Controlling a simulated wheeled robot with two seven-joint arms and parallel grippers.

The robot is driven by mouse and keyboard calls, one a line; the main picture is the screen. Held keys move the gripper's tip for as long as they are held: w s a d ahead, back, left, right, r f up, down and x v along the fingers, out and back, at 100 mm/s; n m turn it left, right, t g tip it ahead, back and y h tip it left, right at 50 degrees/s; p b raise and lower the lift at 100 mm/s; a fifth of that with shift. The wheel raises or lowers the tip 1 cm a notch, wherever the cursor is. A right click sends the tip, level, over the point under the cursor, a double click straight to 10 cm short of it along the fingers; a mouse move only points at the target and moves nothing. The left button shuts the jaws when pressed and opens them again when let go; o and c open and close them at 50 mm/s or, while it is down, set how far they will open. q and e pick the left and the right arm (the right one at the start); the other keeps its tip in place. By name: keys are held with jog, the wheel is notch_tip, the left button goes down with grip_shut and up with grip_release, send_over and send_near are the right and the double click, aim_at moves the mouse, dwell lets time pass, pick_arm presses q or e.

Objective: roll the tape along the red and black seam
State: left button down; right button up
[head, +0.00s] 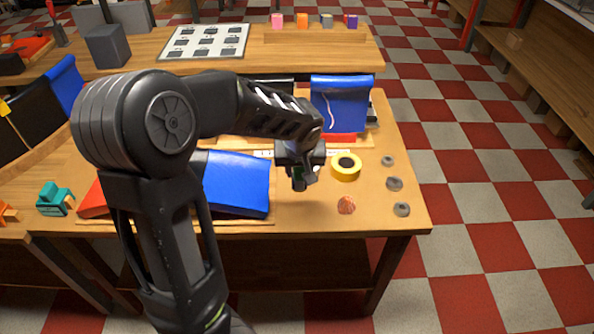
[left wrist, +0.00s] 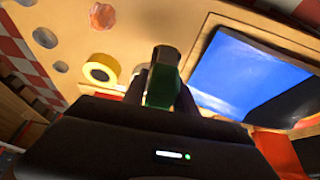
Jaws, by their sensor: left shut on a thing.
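A yellow tape roll (head: 346,157) lies flat on the wooden table, and it also shows in the left wrist view (left wrist: 94,83). My left gripper (head: 299,180) is just left of the roll, above the table and apart from it. A blue panel (head: 238,185) lies left of the gripper, with a red piece (head: 92,203) further left. In the left wrist view a black part (left wrist: 300,103) adjoins the blue panel. My arm hides the red and black seam. My right gripper is not in view.
A second blue piece (head: 340,100) stands behind the roll. An orange-red patterned lump (head: 346,205) and several grey round pieces (head: 394,183) lie near the right edge. A teal tool (head: 54,200) sits at the left. The front right tabletop has free room.

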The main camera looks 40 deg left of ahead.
pick_arm(q)
jog(key=w+d+m+h, duration=0.1)
jog(key=d+m, duration=0.2)
jog(key=d, duration=0.6)
jog(key=w+d+m+t+h, duration=0.1)
jog(key=d+m, duration=0.3)
jog(key=d, duration=0.4)
jog(key=shift+w+d+r+h, duration=0.15)
jog(key=shift+w+d+h, duration=0.2)
jog(key=shift+w, duration=0.3)
